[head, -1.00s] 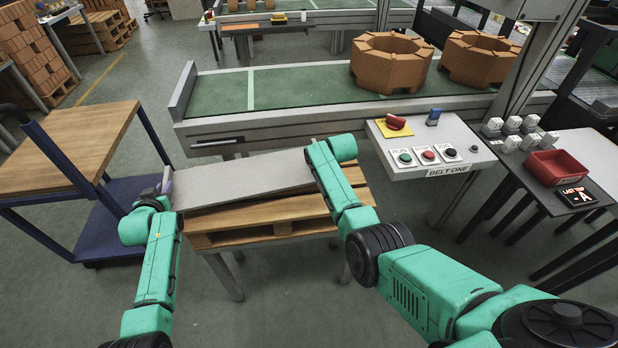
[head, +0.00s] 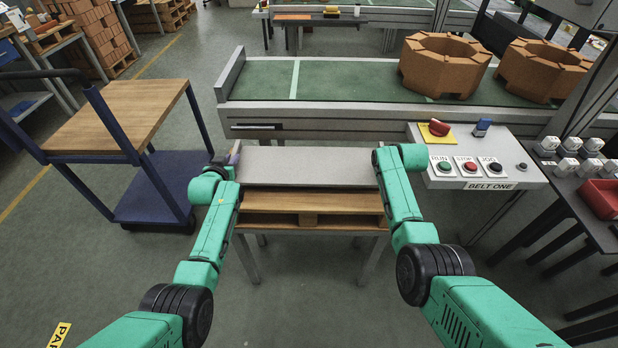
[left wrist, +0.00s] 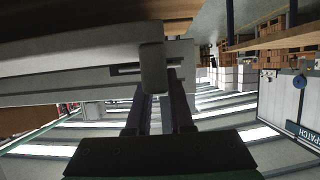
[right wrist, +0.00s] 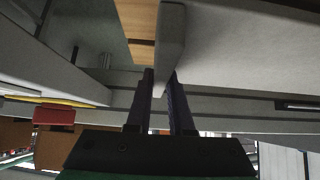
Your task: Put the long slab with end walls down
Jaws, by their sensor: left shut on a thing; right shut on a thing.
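The long grey slab (head: 305,167) spans between my two grippers, over the back part of a wooden pallet (head: 312,203) on a metal-legged stand. It looks level and parallel to the pallet's front edge. I cannot tell whether it touches the wood. My left gripper (head: 233,158) is shut on the slab's left end wall; in the left wrist view its fingers (left wrist: 158,92) pinch the wall. My right gripper (right wrist: 162,85) is shut on the other end wall (right wrist: 171,35); in the head view my own arm mostly hides it.
A green conveyor belt (head: 345,80) with two brick rings (head: 445,65) runs close behind the slab. The button panel (head: 475,160) stands close to my right forearm. A blue trolley with a wooden top (head: 125,115) stands at left.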

